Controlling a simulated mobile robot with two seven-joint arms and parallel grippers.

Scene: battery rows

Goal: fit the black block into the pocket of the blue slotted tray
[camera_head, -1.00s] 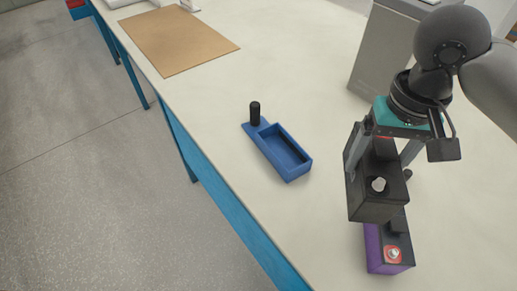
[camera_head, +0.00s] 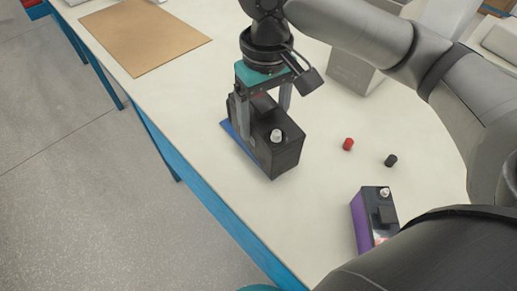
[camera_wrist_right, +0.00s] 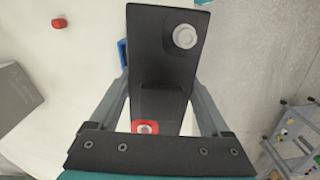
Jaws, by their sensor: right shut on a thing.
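The black block (camera_head: 275,148) is a battery-like box with a pale round terminal and a red-ringed one; it also fills the middle of the right wrist view (camera_wrist_right: 163,65). My right gripper (camera_head: 264,108) is shut on its sides, one finger on each long side. The block is over the blue slotted tray (camera_head: 236,138) and hides most of it, including the pocket. Only a blue strip shows along the block's left side, and a small piece beside it in the wrist view (camera_wrist_right: 122,53). I cannot tell whether the block's bottom is in the pocket. My left gripper is out of view.
A purple and black battery (camera_head: 372,218) stands at the front right. A red cap (camera_head: 348,144) and a black cap (camera_head: 390,160) lie on the table (camera_head: 320,205). A grey box (camera_head: 355,70) stands behind, and a brown board (camera_head: 145,38) lies at the far left.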

